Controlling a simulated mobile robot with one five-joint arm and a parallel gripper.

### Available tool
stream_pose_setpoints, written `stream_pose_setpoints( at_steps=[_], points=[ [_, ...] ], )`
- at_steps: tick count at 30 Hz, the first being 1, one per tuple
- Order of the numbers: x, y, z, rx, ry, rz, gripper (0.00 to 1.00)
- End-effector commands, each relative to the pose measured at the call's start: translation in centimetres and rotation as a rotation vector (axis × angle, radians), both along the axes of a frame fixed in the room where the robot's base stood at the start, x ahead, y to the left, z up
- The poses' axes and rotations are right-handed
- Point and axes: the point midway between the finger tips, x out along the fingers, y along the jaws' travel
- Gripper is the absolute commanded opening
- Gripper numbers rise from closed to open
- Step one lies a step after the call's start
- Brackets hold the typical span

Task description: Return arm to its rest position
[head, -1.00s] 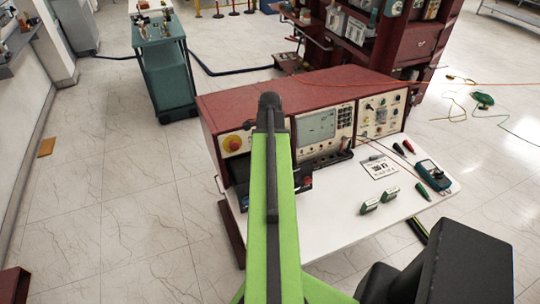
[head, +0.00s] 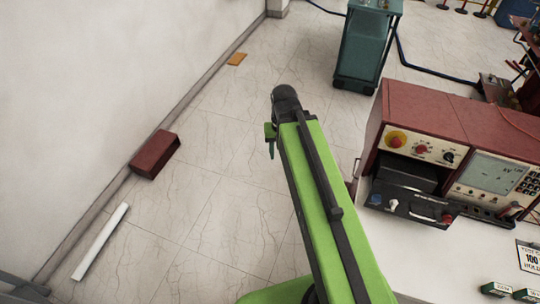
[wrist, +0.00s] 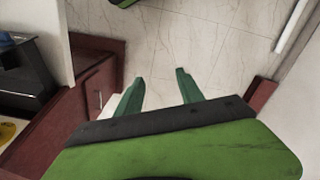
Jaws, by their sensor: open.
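My green arm (head: 330,220) reaches up the middle of the head view and ends in a dark joint. Part of my gripper (head: 271,142) shows as a small green piece at the left of that joint. In the wrist view, the two green fingers of my gripper (wrist: 158,82) stand apart with only floor visible between them. The gripper is open and empty. In the head view the arm is left of the red console (head: 440,110), over bare floor. I cannot tell the exact gap between them.
The console has a white worktop (head: 420,240) and a dark box (head: 410,195) with knobs. A teal cart (head: 366,50) stands behind. A red-brown block (head: 155,154) and a white bar (head: 101,241) lie by the left wall.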

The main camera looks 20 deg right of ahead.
Motion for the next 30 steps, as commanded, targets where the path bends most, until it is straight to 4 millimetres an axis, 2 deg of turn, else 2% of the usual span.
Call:
stream_pose_setpoints(
  at_steps=[1,3,6,21,24,30],
  points=[
    [-0.2,2.4,0.0,-0.001,0.000,0.090,0.45],
    [-0.3,4.2,0.0,-0.001,0.000,0.173,0.45],
    [-0.3,5.1,0.0,-0.001,0.000,0.219,0.45],
    [-0.3,5.0,0.0,0.000,0.000,0.215,0.45],
    [-0.3,5.0,0.0,0.000,0.000,0.214,0.36],
    [-0.3,5.0,0.0,0.000,0.000,0.214,0.36]
  ],
)
